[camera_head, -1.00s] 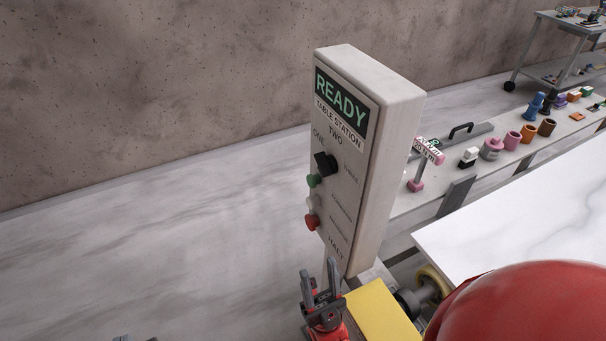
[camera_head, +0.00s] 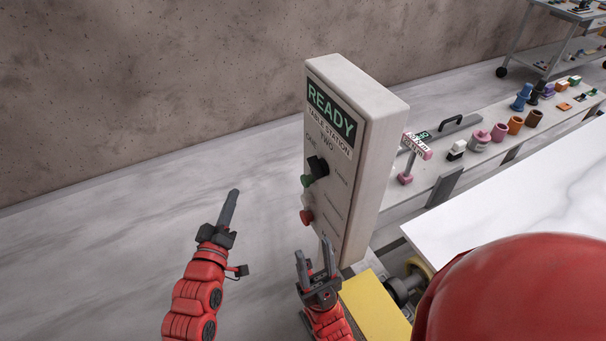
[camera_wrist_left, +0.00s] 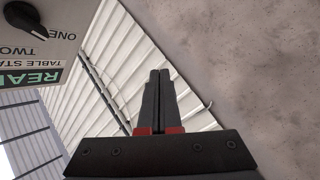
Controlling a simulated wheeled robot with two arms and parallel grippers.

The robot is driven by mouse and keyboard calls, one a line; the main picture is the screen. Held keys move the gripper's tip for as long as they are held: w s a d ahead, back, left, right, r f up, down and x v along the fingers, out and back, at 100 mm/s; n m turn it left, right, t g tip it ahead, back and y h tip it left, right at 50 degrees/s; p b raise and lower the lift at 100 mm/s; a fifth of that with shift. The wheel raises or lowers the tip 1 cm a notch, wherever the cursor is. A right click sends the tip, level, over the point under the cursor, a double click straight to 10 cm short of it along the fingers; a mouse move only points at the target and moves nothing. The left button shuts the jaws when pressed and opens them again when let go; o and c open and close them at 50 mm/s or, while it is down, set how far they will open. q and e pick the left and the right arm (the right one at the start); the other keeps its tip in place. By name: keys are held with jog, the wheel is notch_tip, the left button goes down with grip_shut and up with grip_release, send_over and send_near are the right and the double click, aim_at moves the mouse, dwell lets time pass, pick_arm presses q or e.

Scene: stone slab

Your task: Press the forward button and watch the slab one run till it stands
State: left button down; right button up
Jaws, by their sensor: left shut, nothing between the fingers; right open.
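The control box (camera_head: 372,150) stands upright and reads READY, TABLE STATION. Its face carries a black selector knob (camera_head: 318,167), a green button (camera_head: 306,181) and a red button (camera_head: 306,217); smaller labels are too small to read. The knob also shows in the left wrist view (camera_wrist_left: 24,17). My left gripper (camera_head: 233,193) is shut and empty, left of the box and apart from it. My right gripper (camera_head: 315,262) is open, below the box's lower front. The white marbled slab (camera_head: 520,200) lies at the right, partly hidden by my red body part.
A yellow block (camera_head: 376,305) and a roller (camera_head: 412,282) sit below the box. A grey bench (camera_head: 487,155) behind the slab holds several coloured cups and tools. A trolley (camera_head: 545,50) stands at the far right. The floor left of the box is clear.

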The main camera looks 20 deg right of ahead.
aim_at(307, 180)
pick_arm(q)
jog(key=d+g, duration=0.1)
jog(key=s+d+g, duration=0.1)
jog(key=d, duration=0.1)
jog(key=s+d+f+g+h, duration=0.1)
jog(key=shift+s+d+f+m, duration=0.1)
jog(key=shift+s+d+m, duration=0.2)
jog(key=shift+m, duration=0.1)
jog(key=d+p, duration=0.4)
jog(key=d, duration=0.4)
jog(key=shift+w+d, duration=0.2)
jog(key=shift+d, duration=0.2)
jog(key=shift+d, duration=0.1)
dwell(1.5)
jog(key=shift+d, duration=0.3)
